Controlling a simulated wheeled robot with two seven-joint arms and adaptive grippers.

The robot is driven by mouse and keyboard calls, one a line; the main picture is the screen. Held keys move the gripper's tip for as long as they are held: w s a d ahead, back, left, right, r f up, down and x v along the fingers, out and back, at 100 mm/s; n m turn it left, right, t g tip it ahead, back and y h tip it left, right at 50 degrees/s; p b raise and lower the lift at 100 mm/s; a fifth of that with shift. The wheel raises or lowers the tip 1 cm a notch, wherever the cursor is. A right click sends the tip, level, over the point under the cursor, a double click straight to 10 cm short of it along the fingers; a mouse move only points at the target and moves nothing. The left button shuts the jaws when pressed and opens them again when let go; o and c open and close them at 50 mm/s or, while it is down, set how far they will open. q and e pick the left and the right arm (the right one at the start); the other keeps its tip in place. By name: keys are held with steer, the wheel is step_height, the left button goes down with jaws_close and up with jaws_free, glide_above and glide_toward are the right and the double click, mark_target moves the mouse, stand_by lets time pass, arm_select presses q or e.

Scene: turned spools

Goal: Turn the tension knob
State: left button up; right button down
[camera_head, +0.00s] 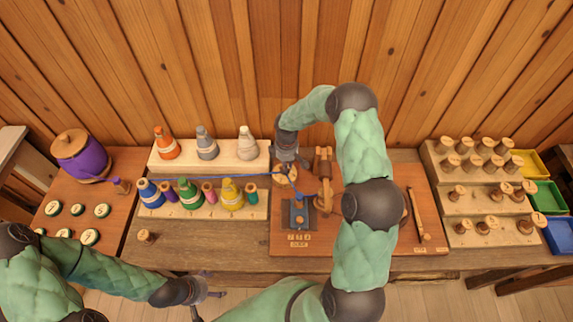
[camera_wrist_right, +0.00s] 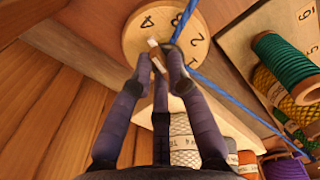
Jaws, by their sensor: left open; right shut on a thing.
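The tension knob is a round wooden dial (camera_head: 287,175) with black numbers on the brown board, right of the cone spools. In the right wrist view the dial (camera_wrist_right: 137,38) shows a 4, an 8 and a 2. My right gripper (camera_head: 290,163) is over the dial from above. In the right wrist view its fingers (camera_wrist_right: 160,62) are closed around a small pale-tipped grip at the dial's middle, partly hidden by the fingers. My left gripper (camera_head: 208,290) is open and empty near the table's front edge.
Cone spools stand on a stepped white rack (camera_head: 205,165). Wooden spools stand on a tiered rack (camera_head: 455,195) at the right, beside coloured trays (camera_head: 548,196). A dark block (camera_head: 297,217) sits just in front of the dial.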

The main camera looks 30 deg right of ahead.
steer(key=c, duration=1.2)
jaws_free()
step_height(320, 180, up, 12)
